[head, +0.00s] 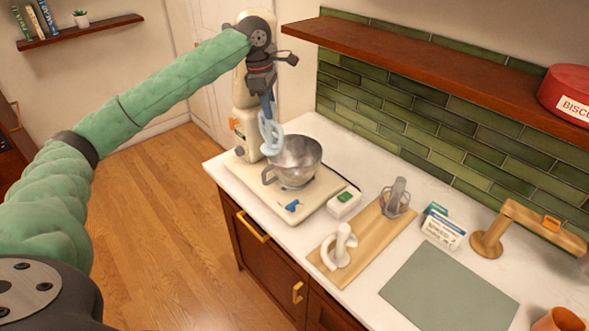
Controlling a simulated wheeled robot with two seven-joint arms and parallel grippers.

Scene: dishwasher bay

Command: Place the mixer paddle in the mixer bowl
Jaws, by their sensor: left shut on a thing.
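The steel mixer bowl (297,172) with a side handle stands upright on the cream mixer base (318,200). My left gripper (266,98) points down above the bowl's left rear side. It is shut on the light blue mixer paddle (271,136). The paddle hangs down, its lower end close to the bowl's left rim in the picture. I cannot tell whether it is over the opening or behind the rim. The cream mixer body (246,132) is partly hidden by my left arm. My right gripper does not show.
A wooden board (362,240) right of the mixer holds a white attachment (338,247) and a wire whisk (397,198). Small boxes (443,230), a wooden stand (488,240) and a grey-green mat (448,292) are further right. A wooden shelf (440,58) overhangs the counter's back.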

